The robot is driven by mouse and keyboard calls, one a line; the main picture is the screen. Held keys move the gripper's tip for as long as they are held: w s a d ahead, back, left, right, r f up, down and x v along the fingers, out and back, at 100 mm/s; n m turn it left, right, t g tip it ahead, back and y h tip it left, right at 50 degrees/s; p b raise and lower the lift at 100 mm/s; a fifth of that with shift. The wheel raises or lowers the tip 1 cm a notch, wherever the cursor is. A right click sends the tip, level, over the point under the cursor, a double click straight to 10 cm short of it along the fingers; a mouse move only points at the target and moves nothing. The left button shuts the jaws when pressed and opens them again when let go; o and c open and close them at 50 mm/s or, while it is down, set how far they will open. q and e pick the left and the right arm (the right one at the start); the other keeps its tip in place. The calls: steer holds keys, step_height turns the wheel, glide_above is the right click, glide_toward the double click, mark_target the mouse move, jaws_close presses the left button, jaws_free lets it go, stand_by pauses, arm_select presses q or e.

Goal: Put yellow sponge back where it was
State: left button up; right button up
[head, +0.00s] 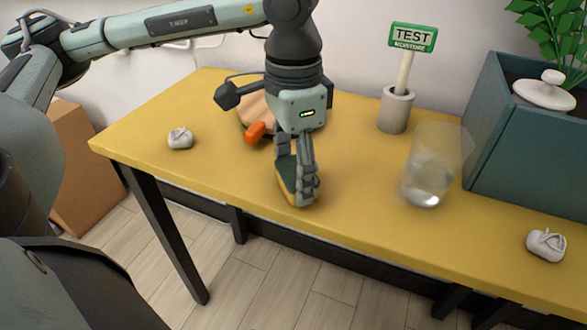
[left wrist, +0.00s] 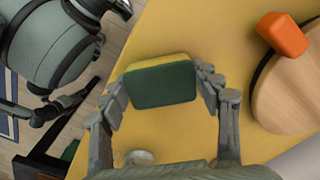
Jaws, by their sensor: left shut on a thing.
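The yellow sponge (head: 286,180) has a dark green face and a yellow body. My left gripper (head: 299,190) points down over the front middle of the yellow table and is shut on the sponge. In the left wrist view the sponge (left wrist: 160,84) sits between the two fingers of the left gripper (left wrist: 165,88), green face towards the camera. I cannot tell whether the sponge touches the table or is just above it. The fingers hide part of it in the head view. My right gripper is not in view.
Behind the gripper are an orange block (head: 256,132) and a round wooden board (head: 250,106). A clear glass (head: 424,184) stands to the right, near a sign holder (head: 395,110) and a teal box (head: 515,140). Small white lumps lie at left (head: 180,138) and right (head: 546,245).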

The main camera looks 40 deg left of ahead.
mark_target(294, 172)
arm_select(q)
steer(key=shift+f, duration=0.1)
steer(key=o, duration=1.2)
steer(key=shift+r, duration=0.5)
step_height(294, 172, up, 11)
steer(key=shift+r+p, duration=0.2)
steer(key=shift+p, duration=0.1)
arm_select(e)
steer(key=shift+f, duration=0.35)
